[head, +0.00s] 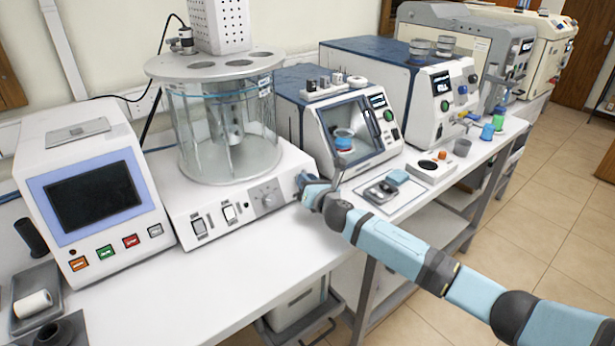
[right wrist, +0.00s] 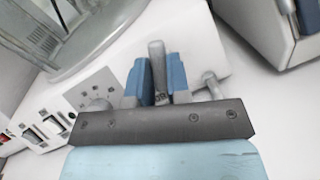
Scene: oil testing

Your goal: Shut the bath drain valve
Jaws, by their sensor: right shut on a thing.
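The bath is a clear glass cylinder (head: 178,125) under a grey round lid, on a white base box (head: 245,222) with switches and a dial. It also shows in the right wrist view (right wrist: 110,20). My right gripper (head: 304,184) is at the right end of the base box. In the right wrist view my right gripper (right wrist: 153,85) has its blue fingers on both sides of a grey lever (right wrist: 157,62), the drain valve's handle, and is shut on it. A small grey fitting shows just right of the fingers. The valve body is mostly hidden. My left gripper is not in view.
A blue-and-white tester (head: 360,160) with a glass door stands close right of my gripper. A small tray (head: 380,192) lies in front of it. A screen unit (head: 95,195) stands left of the bath. The bench front (head: 235,285) is clear.

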